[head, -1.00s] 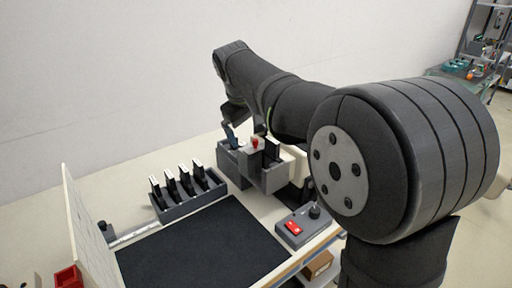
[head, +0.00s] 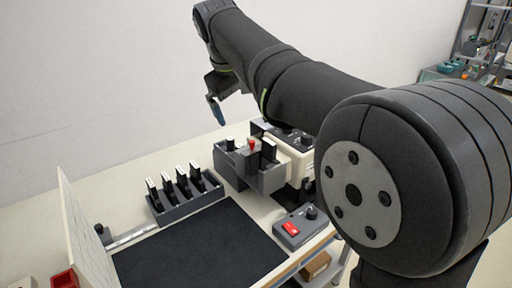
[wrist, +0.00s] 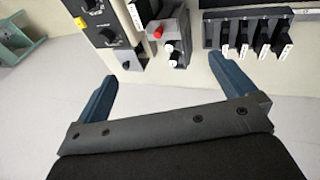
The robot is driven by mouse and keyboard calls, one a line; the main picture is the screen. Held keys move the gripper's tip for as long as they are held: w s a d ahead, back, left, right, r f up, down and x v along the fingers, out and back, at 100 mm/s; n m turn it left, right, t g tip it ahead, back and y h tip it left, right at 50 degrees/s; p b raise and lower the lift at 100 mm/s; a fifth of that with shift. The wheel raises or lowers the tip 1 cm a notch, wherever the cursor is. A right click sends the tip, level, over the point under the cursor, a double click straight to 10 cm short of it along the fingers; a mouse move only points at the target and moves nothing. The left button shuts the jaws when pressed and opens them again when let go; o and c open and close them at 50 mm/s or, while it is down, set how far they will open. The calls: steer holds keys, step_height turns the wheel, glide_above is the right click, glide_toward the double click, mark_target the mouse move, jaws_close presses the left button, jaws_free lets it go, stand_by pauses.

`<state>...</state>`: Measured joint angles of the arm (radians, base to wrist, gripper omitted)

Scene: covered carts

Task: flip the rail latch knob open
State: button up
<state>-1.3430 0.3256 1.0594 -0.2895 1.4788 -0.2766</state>
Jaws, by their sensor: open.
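A light metal rail (head: 132,236) lies along the left side of the black mat, with a small dark knob (head: 101,230) at its left end. I take this as the rail latch knob; its open or closed state is too small to tell. A red knob (head: 251,143) stands on a grey fixture (head: 233,163) farther back, and it also shows in the wrist view (wrist: 158,33). My gripper (head: 216,112) is open and empty, raised behind and above the grey fixture. In the wrist view, its blue fingers (wrist: 163,88) are wide apart with nothing between them.
A grey rack (head: 188,206) holds several black, white-topped pieces. The black mat (head: 200,250) is clear. A box with a red switch (head: 292,229) stands at right.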

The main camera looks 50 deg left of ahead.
steer(key=shift+s+d+r, duration=0.1)
steer(key=shift+r, duration=0.15)
steer(key=shift+c, duration=0.2)
